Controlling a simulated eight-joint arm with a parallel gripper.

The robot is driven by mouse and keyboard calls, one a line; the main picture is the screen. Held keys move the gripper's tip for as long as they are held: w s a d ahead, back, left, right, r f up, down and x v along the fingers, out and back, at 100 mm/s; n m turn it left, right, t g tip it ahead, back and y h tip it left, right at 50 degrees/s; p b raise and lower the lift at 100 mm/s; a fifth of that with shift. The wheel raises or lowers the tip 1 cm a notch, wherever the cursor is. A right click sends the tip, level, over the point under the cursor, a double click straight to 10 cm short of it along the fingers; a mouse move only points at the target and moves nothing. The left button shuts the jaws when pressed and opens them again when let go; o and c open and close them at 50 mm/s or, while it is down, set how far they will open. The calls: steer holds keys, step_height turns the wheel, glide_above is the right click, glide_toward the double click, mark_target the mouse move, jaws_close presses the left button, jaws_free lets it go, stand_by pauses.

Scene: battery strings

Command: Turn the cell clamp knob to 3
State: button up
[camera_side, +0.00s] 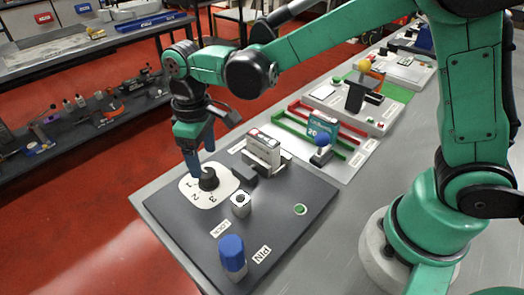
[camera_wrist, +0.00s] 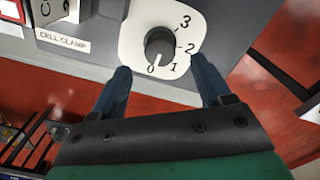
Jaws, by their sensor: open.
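The cell clamp knob (camera_side: 208,179) is dark and round and stands on a white dial plate (camera_side: 222,196) at the panel's far left. In the wrist view the knob (camera_wrist: 160,46) sits on the plate (camera_wrist: 132,40), printed 0, 1, 2 and 3. A pale mark on the knob appears to point toward 0. The "CELL CLAMP" label (camera_wrist: 62,40) is to its left. My gripper (camera_side: 200,161) is above the knob, with blue fingers pointing down. In the wrist view my gripper (camera_wrist: 160,66) is open and empty, its fingertips apart on either side below the knob, not visibly touching it.
Red and green rails (camera_side: 325,130) lie beyond. The panel's left edge is close to the dial.

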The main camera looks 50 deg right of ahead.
mark_target(207, 172)
steer(key=shift+f, duration=0.45)
steer(key=shift+f, duration=1.75)
